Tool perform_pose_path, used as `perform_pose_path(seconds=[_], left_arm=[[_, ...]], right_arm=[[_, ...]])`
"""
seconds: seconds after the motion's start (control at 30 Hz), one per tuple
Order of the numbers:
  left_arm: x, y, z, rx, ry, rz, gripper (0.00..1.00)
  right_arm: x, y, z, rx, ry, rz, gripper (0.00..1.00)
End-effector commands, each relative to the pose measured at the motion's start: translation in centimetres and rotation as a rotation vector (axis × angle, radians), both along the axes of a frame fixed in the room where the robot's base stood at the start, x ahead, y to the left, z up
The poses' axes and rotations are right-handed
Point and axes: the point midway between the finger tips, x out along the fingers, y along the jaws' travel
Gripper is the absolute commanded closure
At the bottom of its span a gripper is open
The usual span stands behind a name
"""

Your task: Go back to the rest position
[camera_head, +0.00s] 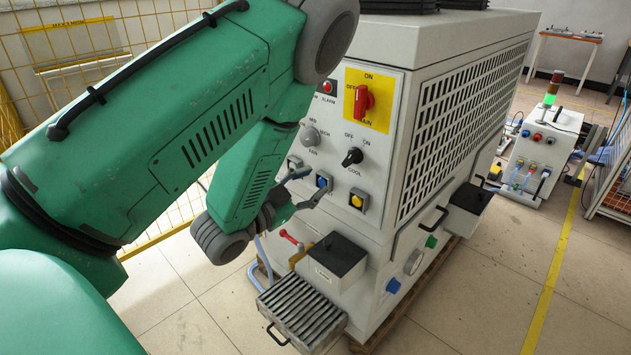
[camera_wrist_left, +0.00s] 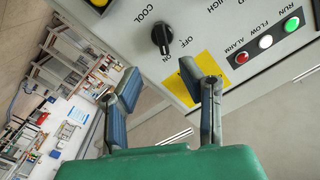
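My left arm comes in from the left of the head view, and its gripper (camera_head: 307,185) is in front of the heater's control panel, by the lower row of buttons. In the left wrist view the two fingers of this gripper (camera_wrist_left: 163,85) are spread apart with nothing between them. The heater cabinet (camera_head: 455,110) carries a red main switch (camera_head: 363,101) on a yellow plate and a black COOL knob (camera_head: 352,157). The knob also shows in the left wrist view (camera_wrist_left: 163,38). My right gripper is in neither view.
Below the panel are a black-topped box (camera_head: 338,255), a slatted metal tray (camera_head: 300,310) and a red-handled valve (camera_head: 290,238). Yellow mesh fencing (camera_head: 85,55) stands behind my left arm. A smaller machine (camera_head: 535,160) stands at the right. Floor (camera_head: 480,300) is clear at lower right.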

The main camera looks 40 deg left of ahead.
Motion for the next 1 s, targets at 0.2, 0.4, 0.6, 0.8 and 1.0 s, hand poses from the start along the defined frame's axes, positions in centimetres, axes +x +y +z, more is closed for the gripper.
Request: perform_pose_path(seconds=[0.2, 0.4, 0.6, 0.8, 1.0], left_arm=[[0.0, 0.0, 0.0, 0.000, 0.000, 0.000, 0.66], [-0.5, -0.4, -3.1, -0.033, 0.112, 0.028, 0.66], [-5.9, -2.6, -14.7, -0.160, 0.572, 0.156, 0.66], [-16.5, -6.2, -23.9, -0.270, 1.081, 0.307, 0.66], [-24.8, -9.1, -26.8, -0.317, 1.405, 0.408, 0.66]], right_arm=[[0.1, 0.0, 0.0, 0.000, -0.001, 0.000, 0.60], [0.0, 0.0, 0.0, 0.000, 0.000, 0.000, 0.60], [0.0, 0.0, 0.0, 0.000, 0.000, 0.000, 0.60], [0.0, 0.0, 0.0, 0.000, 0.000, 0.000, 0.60], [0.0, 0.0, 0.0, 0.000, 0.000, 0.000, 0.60]])
